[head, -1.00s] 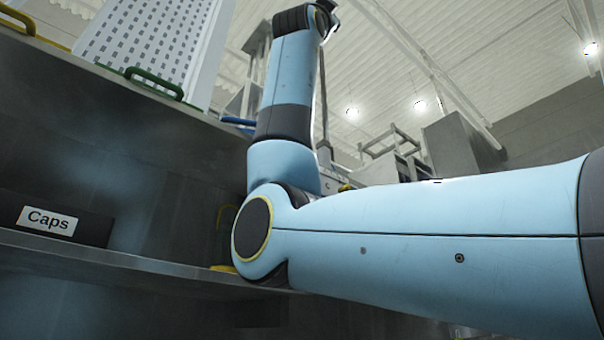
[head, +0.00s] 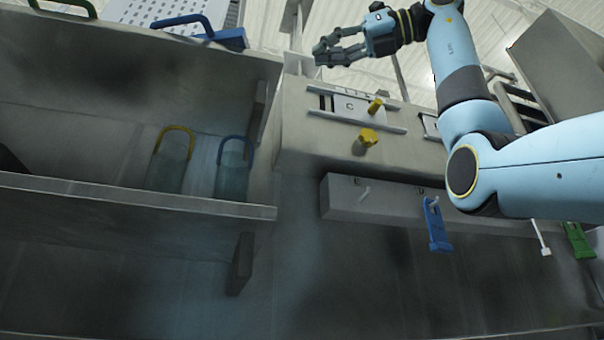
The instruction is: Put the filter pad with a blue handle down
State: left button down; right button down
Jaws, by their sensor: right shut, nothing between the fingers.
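A filter pad with a blue handle (head: 232,178) stands upright on the left shelf, its lower end hidden by the shelf's front lip. Another blue handle (head: 183,22) shows on the upper ledge, beside a blue block; what it belongs to is mostly out of sight. My right gripper (head: 321,54) is shut and empty, raised at the top centre above the panel marked C. It is to the right of both blue handles and apart from them. My left gripper is not in view.
A pad with a yellow handle (head: 170,165) stands left of the blue-handled one. A green handle (head: 62,8) shows at upper left. A panel carries a yellow knob (head: 368,137). A blue hanging piece (head: 437,226) and a green one (head: 578,240) are below my right arm.

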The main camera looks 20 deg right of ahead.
jog(key=shift+t, duration=0.3)
jog(key=p+x, duration=0.1)
jog(key=x, duration=0.3)
jog(key=p+x, duration=0.2)
jog(key=x, duration=0.1)
jog(key=r+p+x, duration=0.1)
jog(key=x, duration=0.3)
jog(key=shift+w+a, duration=0.2)
jog(key=shift+w, duration=0.05)
jog(key=shift+w+a, duration=0.1)
